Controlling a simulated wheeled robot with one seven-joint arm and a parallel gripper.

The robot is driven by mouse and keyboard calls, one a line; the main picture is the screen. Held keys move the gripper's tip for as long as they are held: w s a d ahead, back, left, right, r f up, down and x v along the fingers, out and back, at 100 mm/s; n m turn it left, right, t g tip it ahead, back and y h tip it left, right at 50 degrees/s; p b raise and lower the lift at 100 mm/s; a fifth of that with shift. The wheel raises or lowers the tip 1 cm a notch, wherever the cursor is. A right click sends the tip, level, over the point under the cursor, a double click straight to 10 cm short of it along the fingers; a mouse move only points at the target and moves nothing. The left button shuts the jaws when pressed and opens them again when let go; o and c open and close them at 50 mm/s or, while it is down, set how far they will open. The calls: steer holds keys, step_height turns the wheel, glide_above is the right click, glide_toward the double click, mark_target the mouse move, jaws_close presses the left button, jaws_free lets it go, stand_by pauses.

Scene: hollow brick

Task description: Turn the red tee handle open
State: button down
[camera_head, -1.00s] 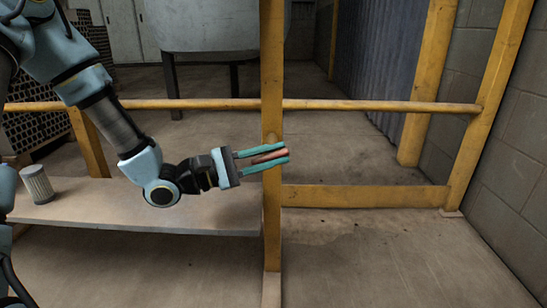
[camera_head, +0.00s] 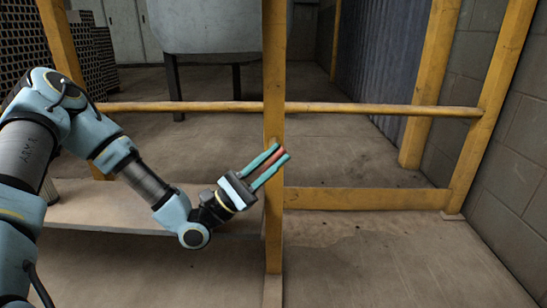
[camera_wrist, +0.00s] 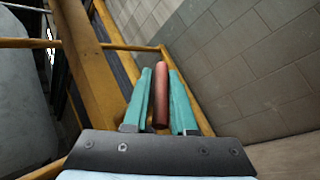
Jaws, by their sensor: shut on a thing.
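The red tee handle (camera_head: 272,161) is at the yellow upright post in the middle of the head view. It tilts up to the right, lying between my gripper's teal fingers. My gripper (camera_head: 281,152) points up and right, with its fingertips in front of the post. In the wrist view the handle (camera_wrist: 161,98) runs lengthwise between the two fingers (camera_wrist: 161,72), which are shut on it. The handle's mount on the post is hidden behind the fingers.
The yellow post (camera_head: 274,60) carries a horizontal rail (camera_head: 380,108) and a low beam (camera_head: 365,199). A bench (camera_head: 110,207) lies left of the post. A grey block wall (camera_head: 510,190) closes the right side. A grey tank (camera_head: 215,25) stands behind. The floor at front right is clear.

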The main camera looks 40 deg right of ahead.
steer(key=shift+s+d+f, duration=0.1)
steer(key=shift+s+f, duration=0.15)
steer(key=c, duration=1.1)
jaws_free()
steer(key=o, duration=0.3)
steer(key=shift+w+r, duration=0.1)
steer(key=shift+w, duration=0.05)
steer(key=p+v, duration=0.3)
steer(key=v, duration=0.8)
steer(key=shift+c, duration=0.3)
